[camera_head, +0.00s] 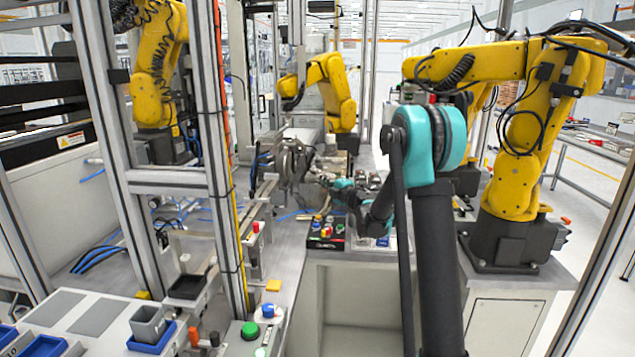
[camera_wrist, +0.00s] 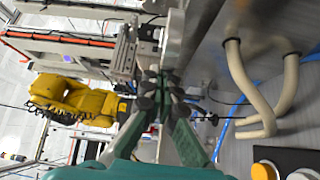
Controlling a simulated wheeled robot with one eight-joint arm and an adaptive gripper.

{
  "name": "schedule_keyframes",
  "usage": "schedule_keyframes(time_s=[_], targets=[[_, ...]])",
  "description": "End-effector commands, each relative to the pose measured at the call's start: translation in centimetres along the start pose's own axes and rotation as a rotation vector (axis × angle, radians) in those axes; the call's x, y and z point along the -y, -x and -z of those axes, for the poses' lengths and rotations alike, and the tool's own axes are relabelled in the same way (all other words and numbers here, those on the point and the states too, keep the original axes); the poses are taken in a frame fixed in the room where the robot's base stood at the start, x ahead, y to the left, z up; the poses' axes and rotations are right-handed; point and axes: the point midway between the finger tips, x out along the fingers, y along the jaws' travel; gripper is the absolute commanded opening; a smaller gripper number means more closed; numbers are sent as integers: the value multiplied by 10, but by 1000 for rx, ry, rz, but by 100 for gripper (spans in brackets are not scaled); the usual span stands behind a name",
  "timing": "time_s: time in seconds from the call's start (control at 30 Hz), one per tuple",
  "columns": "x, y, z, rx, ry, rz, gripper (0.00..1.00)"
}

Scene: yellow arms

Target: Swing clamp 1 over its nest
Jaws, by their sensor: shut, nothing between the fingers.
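My gripper (camera_wrist: 160,88) reaches forward in the wrist view. Its two green fingers come together, shut, with nothing visible between them. In the head view my gripper (camera_head: 338,184) is small and far off over the work table, partly covered by my own arm. Metal fixture parts (camera_head: 290,162) stand just left of it, and small shiny round parts (camera_head: 368,181) sit to its right. I cannot tell which of these is clamp 1 or its nest. In the wrist view a grey metal fixture (camera_wrist: 145,50) lies just beyond the fingertips; I cannot tell whether they touch it.
A button box (camera_head: 326,232) stands at the table's front edge. A bent cream tube (camera_wrist: 240,75) and a blue hose (camera_wrist: 225,130) lie beside the fingers. Yellow robot arms stand at left (camera_head: 158,65), back (camera_head: 335,90) and right (camera_head: 530,130). Metal frame posts rise at left.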

Motion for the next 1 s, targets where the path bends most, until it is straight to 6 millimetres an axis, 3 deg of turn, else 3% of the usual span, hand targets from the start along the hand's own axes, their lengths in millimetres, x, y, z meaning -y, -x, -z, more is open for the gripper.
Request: schedule_keyframes(time_s=[0.5,1.0], targets=[[-3,4,-42,-49,-2,5,0],[-4,3,-51,-49,-2,5,0]])
